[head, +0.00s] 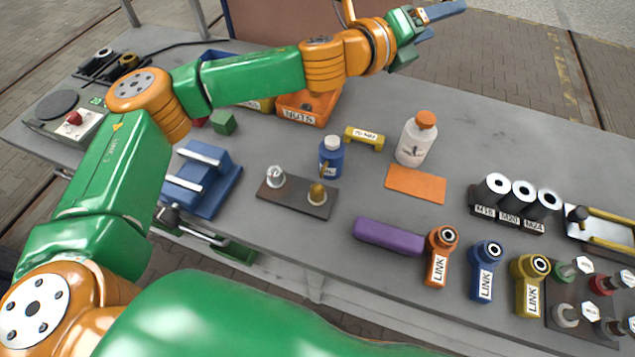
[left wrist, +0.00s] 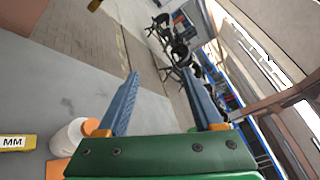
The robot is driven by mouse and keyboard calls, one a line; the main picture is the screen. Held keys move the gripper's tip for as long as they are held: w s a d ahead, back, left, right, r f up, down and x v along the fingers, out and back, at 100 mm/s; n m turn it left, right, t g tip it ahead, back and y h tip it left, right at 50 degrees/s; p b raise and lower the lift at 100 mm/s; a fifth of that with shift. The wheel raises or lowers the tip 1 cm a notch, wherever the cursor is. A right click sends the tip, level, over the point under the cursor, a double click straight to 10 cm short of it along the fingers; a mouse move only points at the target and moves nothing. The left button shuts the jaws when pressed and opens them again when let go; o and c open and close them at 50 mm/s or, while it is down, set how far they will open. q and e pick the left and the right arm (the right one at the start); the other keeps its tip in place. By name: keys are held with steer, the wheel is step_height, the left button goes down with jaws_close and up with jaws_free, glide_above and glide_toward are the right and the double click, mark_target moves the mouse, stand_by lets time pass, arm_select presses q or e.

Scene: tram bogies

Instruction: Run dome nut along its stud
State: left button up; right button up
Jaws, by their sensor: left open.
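A dark plate (head: 297,199) lies near the front edge of the grey bench and bears two fittings. A brass-coloured dome nut (head: 317,193) stands at its right end, with a thin stud showing above it. A silvery nut-like piece (head: 275,176) stands at its left end. My left gripper (head: 437,28) is held high toward the far side of the bench, well away from the plate. It is open and empty, and its two blue fingers (left wrist: 160,75) stand wide apart in the left wrist view. My right gripper is not in view.
A blue bottle (head: 331,157), a yellow gauge block (head: 364,138), a white bottle (head: 416,143) and an orange mat (head: 415,184) are behind the plate. A blue fixture (head: 203,180) stands left; a purple bar (head: 388,237) and LINK parts lie right. The back right bench is clear.

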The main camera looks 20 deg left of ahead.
arm_select(q)
steer(key=s+d+r+m+g+h, duration=0.1)
steer(key=s+d+r+g+h, duration=0.15)
steer(key=s+d+h, duration=0.25)
steer(key=s+d+f+m+g, duration=0.1)
steer(key=s+d+f+g, duration=0.2)
steer(key=s+f+g, duration=0.5)
steer(key=n+g+y, duration=0.4)
steer(key=n+y, duration=0.7)
steer(key=y, duration=0.4)
glide_above(317, 189)
step_height(317, 189, down, 15)
steer(key=shift+a+f+b, duration=0.1)
steer(key=shift+b, duration=0.35)
steer(key=shift+n, duration=0.3)
step_height(317, 189, down, 6)
steer(key=shift+r+p, duration=0.2)
steer(key=shift+p, duration=0.9)
steer(key=shift+f, duration=0.45)
jaws_close()
